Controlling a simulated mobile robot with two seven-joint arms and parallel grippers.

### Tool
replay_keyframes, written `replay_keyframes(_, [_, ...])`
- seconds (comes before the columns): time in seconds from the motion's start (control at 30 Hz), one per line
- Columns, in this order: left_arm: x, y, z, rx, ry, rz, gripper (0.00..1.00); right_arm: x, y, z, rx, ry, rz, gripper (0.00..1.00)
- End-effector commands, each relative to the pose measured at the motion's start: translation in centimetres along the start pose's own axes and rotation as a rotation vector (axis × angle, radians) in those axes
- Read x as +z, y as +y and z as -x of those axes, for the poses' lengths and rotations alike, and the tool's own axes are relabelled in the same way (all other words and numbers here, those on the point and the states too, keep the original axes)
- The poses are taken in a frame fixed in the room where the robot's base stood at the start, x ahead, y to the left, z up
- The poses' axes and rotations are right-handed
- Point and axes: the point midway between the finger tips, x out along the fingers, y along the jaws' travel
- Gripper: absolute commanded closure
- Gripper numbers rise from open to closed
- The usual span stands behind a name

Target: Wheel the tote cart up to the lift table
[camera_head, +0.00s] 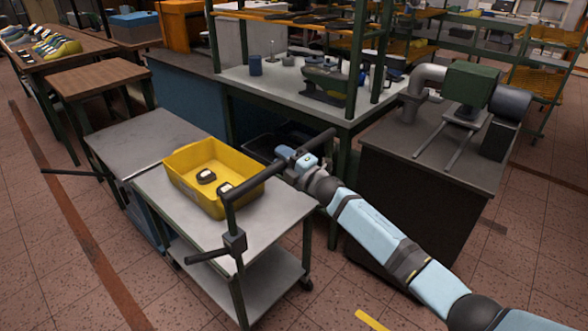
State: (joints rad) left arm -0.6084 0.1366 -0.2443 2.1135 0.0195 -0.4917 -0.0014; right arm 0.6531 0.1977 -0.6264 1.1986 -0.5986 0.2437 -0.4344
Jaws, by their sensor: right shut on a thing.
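The tote cart (268,228) has a grey top, a lower shelf, dark green legs and casters. A yellow tote (240,199) stands on its top with two small dark items with pale tops inside. My right gripper (290,156) is shut on the cart's dark push handle (318,140), at the cart's right end; its fingers are partly hidden. The lift table (150,137), with a grey top and blue lower part, stands just left of the cart. Their near edges look very close; I cannot tell if they touch. My left gripper is not in view.
A workbench (262,77) with shelving stands behind the cart, a black bin (262,146) beneath it. A dark cabinet with a green machine (470,85) stands to the right. A wooden table (97,78) is beyond the lift table. The tiled floor in front is clear.

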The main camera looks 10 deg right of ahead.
Motion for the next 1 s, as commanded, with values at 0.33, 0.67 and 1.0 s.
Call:
replay_keyframes(0.33, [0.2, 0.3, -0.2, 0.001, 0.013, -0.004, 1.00, 0.1, -0.5, -2.5, 0.000, -0.001, 0.001, 1.00])
replay_keyframes(0.67, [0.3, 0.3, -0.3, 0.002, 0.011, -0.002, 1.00, 0.0, -0.2, -2.8, 0.003, -0.001, 0.002, 1.00])
replay_keyframes(1.0, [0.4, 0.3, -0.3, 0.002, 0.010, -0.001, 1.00, -0.1, -0.4, -2.7, 0.001, 0.000, 0.001, 0.45])
